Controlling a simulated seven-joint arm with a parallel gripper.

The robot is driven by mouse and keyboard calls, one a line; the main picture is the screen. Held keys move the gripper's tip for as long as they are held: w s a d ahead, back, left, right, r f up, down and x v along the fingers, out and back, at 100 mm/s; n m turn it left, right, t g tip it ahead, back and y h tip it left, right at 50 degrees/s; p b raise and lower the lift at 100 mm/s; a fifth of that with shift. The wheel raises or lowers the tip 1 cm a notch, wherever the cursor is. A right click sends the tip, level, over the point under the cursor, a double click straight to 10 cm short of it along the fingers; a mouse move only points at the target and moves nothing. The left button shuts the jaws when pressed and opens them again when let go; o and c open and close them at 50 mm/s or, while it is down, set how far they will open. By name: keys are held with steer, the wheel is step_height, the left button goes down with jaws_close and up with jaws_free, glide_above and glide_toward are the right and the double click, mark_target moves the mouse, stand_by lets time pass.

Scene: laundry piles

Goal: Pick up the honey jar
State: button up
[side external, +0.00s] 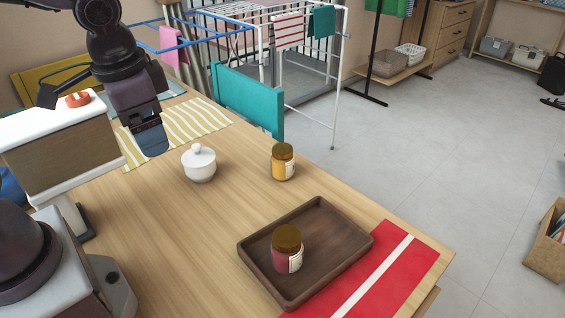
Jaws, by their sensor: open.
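The honey jar (283,165), with amber contents, a brownish-gold lid and a pale label, stands upright on the wooden table near its far right edge. A similar jar with dark red contents (288,261) stands in a brown wooden tray (345,252) nearer the camera. My gripper (152,150) points down above the striped cloth, left of the white sugar bowl and well apart from the honey jar. It is open, and I see nothing between its fingers.
A lidded white bowl (199,164) stands between my gripper and the honey jar. A yellow-and-white striped cloth (195,120) lies behind it. A red runner with a white stripe (400,262) lies right of the tray. A teal chair back (248,100) rises at the table's far edge.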

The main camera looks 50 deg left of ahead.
steer(key=w+a+f+m+g+y, duration=0.2)
steer(key=w+a+f+m+y, duration=0.2)
steer(key=w+f+m+y, duration=0.4)
steer(key=m+t+y, duration=0.5)
steer(key=m+t, duration=0.8)
steer(key=m, duration=0.3)
glide_above(282, 158)
steer(key=f, duration=0.8)
steer(key=shift+s+d, duration=0.15)
steer(key=shift+d, duration=0.05)
steer(key=shift+d+f+h, duration=0.1)
steer(key=shift+f+h, duration=0.1)
steer(key=shift+h, duration=0.1)
step_height(282, 158, down, 7)
steer(key=shift+x, duration=1.55)
steer(key=shift+r, duration=0.3)
steer(key=c, duration=1.2)
